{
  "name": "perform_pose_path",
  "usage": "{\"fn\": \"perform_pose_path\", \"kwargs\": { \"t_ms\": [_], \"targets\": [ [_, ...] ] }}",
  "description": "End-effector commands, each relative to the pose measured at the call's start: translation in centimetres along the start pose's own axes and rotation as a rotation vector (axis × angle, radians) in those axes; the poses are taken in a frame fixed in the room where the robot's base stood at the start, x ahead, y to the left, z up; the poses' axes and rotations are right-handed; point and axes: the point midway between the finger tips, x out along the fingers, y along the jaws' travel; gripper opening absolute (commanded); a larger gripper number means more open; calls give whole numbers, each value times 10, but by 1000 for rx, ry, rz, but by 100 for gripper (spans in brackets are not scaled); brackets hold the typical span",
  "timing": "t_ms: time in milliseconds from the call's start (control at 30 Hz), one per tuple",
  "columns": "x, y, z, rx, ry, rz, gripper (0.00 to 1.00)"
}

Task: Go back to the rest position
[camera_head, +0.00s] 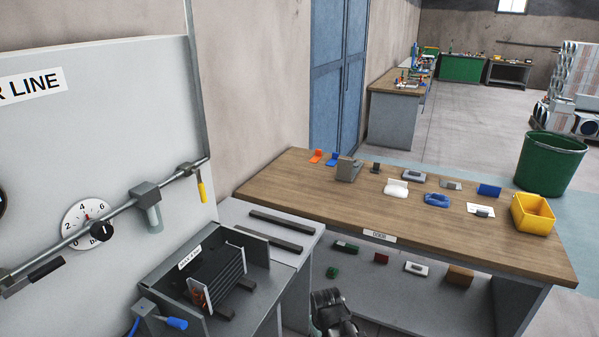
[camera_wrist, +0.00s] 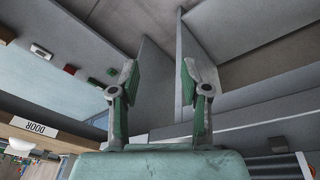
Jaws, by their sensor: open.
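My gripper (camera_wrist: 160,95) is open in the wrist view, with its two fingers well apart and nothing between them. Grey panels of the bench and machine side show beyond the fingertips. In the head view, part of my arm or gripper shows at the bottom middle, in front of the workbench (camera_head: 300,185) and beside the grey machine stand (camera_head: 285,262). The fingertips cannot be made out there.
The wooden bench top carries several small parts and a yellow bin (camera_head: 533,213); its lower shelf (camera_head: 405,295) holds more parts. A finned block (camera_head: 217,278) sits in the machine at left. A green barrel (camera_head: 550,163) stands behind. The floor (camera_head: 470,130) beyond is clear.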

Motion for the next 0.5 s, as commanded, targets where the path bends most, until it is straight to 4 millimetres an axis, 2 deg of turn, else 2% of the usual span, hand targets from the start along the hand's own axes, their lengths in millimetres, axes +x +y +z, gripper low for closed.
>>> {"fn": "perform_pose_path", "kwargs": {
  "t_ms": [33,100,300,400,500],
  "targets": [
    [10,14,19,71,-37,-8,46],
    [21,28,39,154,-78,-17,46],
    [43,54,90,353,-176,-40,46],
    [52,64,114,442,-220,-49,46],
    [75,53,132,440,-259,-59,46]
  ]
}}
